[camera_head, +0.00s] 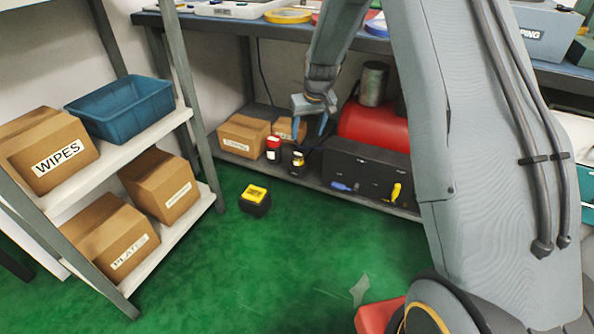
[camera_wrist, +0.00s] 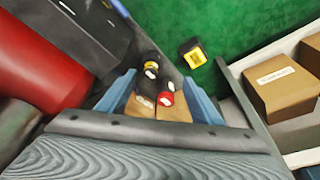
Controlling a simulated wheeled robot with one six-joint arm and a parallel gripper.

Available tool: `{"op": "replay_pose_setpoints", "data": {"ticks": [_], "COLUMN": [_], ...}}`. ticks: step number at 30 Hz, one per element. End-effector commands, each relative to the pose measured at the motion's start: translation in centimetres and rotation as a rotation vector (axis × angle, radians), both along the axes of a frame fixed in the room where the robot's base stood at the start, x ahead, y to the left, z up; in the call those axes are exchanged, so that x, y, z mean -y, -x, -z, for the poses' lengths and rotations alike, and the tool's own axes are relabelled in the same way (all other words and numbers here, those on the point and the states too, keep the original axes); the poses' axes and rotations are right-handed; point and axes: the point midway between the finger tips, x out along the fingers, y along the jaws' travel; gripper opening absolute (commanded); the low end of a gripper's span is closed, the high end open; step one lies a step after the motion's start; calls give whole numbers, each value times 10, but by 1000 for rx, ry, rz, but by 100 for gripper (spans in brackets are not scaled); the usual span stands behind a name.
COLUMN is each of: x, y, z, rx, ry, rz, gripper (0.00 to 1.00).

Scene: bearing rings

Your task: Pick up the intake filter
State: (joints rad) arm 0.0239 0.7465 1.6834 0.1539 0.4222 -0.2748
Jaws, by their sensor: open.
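My gripper (camera_head: 309,126) is open above the lower shelf of the workbench, and its two blue fingers also show in the wrist view (camera_wrist: 160,78). No part is clearly marked as the intake filter, and I cannot tell which it is. A red tank (camera_head: 374,126) lies right of my gripper, with a grey metal cylinder (camera_head: 373,84) above or behind it. A dark bottle with a yellow band (camera_head: 297,163) and a red-capped bottle with a white label (camera_head: 273,149) stand below my gripper. In the wrist view the dark bottle (camera_wrist: 150,68) and red cap (camera_wrist: 166,99) appear between the fingers.
Cardboard boxes (camera_head: 243,134) and a black drawer case (camera_head: 366,170) stand on the lower shelf. The benchtop (camera_head: 270,29) is overhead. A yellow and black block (camera_head: 255,200) is on the green floor (camera_head: 215,265). A rack with a blue bin (camera_head: 122,108) stands left.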

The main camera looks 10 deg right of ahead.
Motion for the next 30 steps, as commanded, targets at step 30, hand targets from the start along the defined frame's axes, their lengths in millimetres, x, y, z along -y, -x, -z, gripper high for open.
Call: {"op": "replay_pose_setpoints", "data": {"ticks": [30], "x": [3], "y": [-131], "z": [187], "rx": [95], "ry": [8], "rz": [-34], "gripper": [60]}}
